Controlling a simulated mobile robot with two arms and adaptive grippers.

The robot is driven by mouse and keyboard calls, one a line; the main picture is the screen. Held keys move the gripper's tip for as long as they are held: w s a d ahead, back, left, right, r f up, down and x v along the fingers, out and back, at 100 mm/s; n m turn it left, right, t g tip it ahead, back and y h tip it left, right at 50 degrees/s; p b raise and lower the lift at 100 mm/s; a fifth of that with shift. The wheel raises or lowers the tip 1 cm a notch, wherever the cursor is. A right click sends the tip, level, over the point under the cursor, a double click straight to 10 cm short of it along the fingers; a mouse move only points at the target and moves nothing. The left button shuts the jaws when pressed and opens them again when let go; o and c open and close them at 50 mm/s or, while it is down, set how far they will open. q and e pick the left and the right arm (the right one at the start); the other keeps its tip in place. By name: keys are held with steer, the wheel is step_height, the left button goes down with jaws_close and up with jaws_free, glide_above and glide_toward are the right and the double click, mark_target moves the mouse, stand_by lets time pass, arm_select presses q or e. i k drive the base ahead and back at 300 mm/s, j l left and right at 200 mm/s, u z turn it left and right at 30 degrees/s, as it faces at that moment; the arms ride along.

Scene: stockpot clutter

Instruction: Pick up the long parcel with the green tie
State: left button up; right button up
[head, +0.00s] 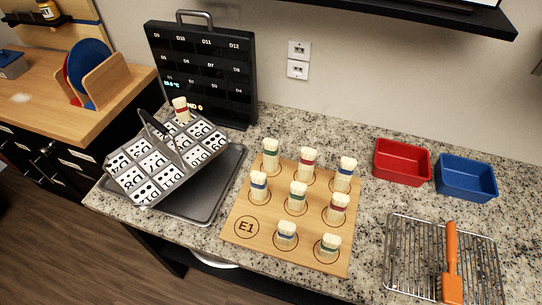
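Several pale bundled parcels with coloured ties stand upright on a wooden board (236,239) with ringed places. In the back row, a tall parcel with a green tie (271,155) stands at the left, beside a red-tied one (307,164) and a blue-tied one (346,174). A middle-sized green-tied parcel (297,198) stands at the board's centre. A short green-tied parcel (329,246) stands at the front right. The ring marked E1 (246,227) at the front left is empty. Neither of my grippers is in view.
A handled grey carrier with printed cells (150,178) sits tilted on a metal tray (217,187); a red-tied parcel (182,109) is at its back. A black display panel (207,75) stands behind. Red (402,163) and blue bins (466,178), and a rack (408,262) with an orange-handled tool (452,262), lie right.

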mark_target(270, 147)
steer(key=k+j+z, duration=0.3)
steer(key=k+j, duration=0.4)
steer(key=j, duration=0.2)
steer(key=k+j+z, duration=0.3)
steer(key=k+j, duration=0.5)
